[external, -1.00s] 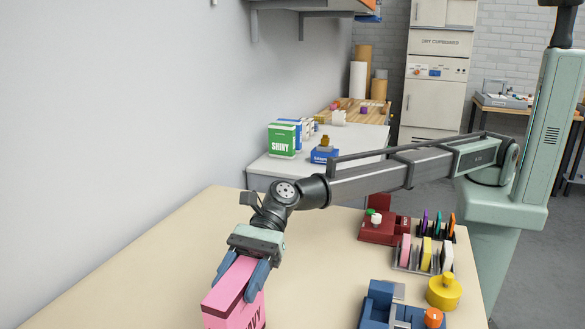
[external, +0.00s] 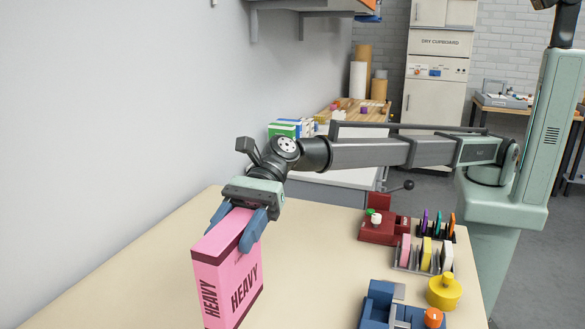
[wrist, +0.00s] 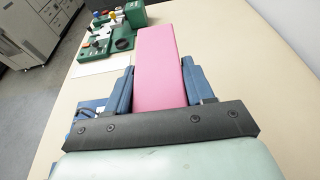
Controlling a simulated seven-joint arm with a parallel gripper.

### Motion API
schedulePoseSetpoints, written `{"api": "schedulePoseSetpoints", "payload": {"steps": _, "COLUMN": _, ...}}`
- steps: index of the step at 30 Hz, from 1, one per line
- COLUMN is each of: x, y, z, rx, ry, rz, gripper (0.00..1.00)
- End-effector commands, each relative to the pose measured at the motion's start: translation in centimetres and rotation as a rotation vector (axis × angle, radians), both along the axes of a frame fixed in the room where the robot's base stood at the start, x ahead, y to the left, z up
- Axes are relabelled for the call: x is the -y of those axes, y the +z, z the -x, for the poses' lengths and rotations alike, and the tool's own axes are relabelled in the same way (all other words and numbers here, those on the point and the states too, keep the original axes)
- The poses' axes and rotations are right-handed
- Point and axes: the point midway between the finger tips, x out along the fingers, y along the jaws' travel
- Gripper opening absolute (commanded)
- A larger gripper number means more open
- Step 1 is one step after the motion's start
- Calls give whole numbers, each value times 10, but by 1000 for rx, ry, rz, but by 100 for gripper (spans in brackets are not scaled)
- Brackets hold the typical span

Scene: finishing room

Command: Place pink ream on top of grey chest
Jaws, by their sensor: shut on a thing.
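The pink ream (external: 226,283) is a tall pink block with dark bands and the word HEAVY on its sides. My gripper (external: 236,230) is shut on its upper end, one blue finger on each side, at the left of the external view. The ream hangs roughly upright; its lower end is near the frame's bottom, and I cannot tell its height above the table. In the wrist view the ream's pink face (wrist: 158,62) shows between the fingers. A pale grey chest-like cabinet (external: 335,177) stands behind the table, partly hidden by my arm.
The beige table (external: 310,245) has free room in its middle. At its right are a red device (external: 380,231), a rack of coloured pads (external: 425,254), a yellow knobbed piece (external: 444,292) and a blue device (external: 385,308). A green box (external: 283,130) stands behind my arm.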

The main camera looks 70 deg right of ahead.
Motion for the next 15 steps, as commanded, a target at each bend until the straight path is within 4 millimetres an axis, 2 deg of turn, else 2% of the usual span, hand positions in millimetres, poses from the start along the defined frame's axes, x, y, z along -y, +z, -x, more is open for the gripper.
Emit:
{"api": "schedulePoseSetpoints", "payload": {"steps": 5, "x": 22, "y": -1, "z": -24, "rx": 2, "ry": -46, "rz": -4, "gripper": 0}}
{"api": "schedulePoseSetpoints", "payload": {"steps": 7, "x": 37, "y": -3, "z": -39, "rx": 0, "ry": -74, "rz": -4, "gripper": 0}}
{"api": "schedulePoseSetpoints", "payload": {"steps": 15, "x": 112, "y": -11, "z": -111, "rx": 0, "ry": -221, "rz": -4, "gripper": 0}}
